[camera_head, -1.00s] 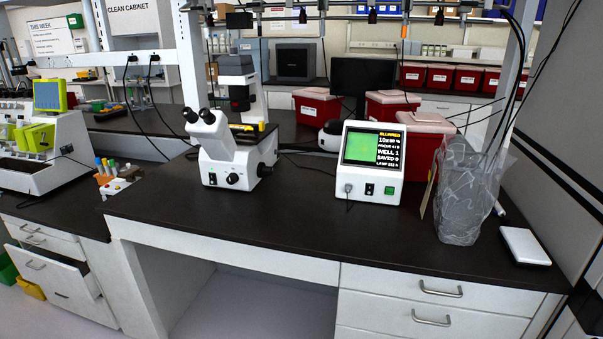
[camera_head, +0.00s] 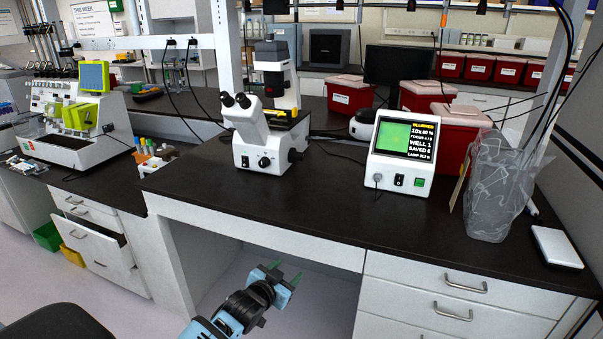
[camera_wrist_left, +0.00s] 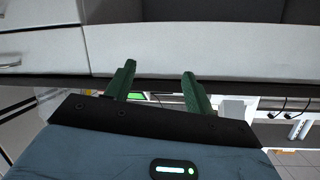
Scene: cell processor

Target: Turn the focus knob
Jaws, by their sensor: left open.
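A white microscope (camera_head: 262,133) with black eyepieces stands on the dark bench. A round black knob (camera_head: 264,162) shows low on its front face, and a larger dark knob (camera_head: 294,155) sits on the right side of its base. I cannot tell from a label which is the focus knob. My left gripper (camera_head: 282,272) is open and empty, in front of and below the bench edge, well apart from the microscope. Its two green fingers also show spread in the left wrist view (camera_wrist_left: 158,88). My right gripper is not in view.
A white monitor box (camera_head: 402,150) with a green screen stands right of the microscope. A clear plastic bag (camera_head: 497,190) and a white flat box (camera_head: 556,247) are farther right. Drawers (camera_head: 455,300) and the bench's front edge lie near my arm. The bench top before the microscope is clear.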

